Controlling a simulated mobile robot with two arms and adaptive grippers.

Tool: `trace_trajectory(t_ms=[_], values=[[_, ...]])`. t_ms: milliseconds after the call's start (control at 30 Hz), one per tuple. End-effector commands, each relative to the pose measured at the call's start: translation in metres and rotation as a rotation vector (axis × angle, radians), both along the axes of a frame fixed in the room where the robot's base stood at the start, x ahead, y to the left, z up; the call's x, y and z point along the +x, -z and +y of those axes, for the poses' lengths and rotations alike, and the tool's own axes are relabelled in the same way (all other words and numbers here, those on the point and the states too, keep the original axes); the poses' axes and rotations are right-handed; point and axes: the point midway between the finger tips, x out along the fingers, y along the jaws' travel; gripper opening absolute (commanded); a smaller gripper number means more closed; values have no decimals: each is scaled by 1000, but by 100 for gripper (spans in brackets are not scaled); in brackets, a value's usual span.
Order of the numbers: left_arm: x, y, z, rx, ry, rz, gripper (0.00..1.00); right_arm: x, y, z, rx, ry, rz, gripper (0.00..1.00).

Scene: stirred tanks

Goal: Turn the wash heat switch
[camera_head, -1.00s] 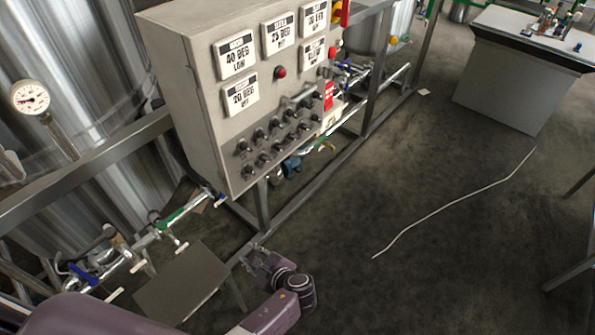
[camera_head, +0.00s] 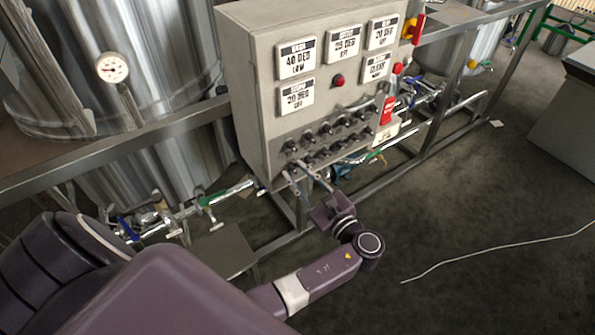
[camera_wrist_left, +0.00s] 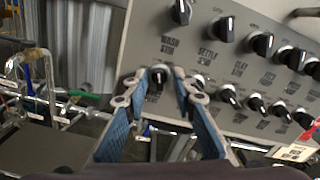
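The grey control panel (camera_head: 262,120) carries two rows of black knobs. My left gripper (camera_wrist_left: 160,86) is open, with blue-padded fingers on either side of this knob. I cannot tell whether they touch it. In the head view, my left gripper (camera_head: 304,178) reaches up to the panel's lower left corner. My right gripper is not in view.
Steel tanks (camera_head: 170,70) stand behind, with pipes and valves (camera_head: 210,202) low at left. A frame post (camera_head: 450,75) stands at right. Open floor lies in front.

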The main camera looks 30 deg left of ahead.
Motion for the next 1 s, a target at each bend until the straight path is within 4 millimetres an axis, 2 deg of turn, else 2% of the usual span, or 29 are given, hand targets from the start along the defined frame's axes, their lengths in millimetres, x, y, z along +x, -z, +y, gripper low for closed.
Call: trace_trajectory(t_ms=[333, 567, 1000], values=[[2, 1, 5, -1, -1, 0, 24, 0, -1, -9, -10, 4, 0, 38], [2, 1, 5, -1, -1, 0, 0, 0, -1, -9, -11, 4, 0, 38], [1, 2, 5, -30, -1, -70, 0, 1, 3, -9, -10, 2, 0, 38]])
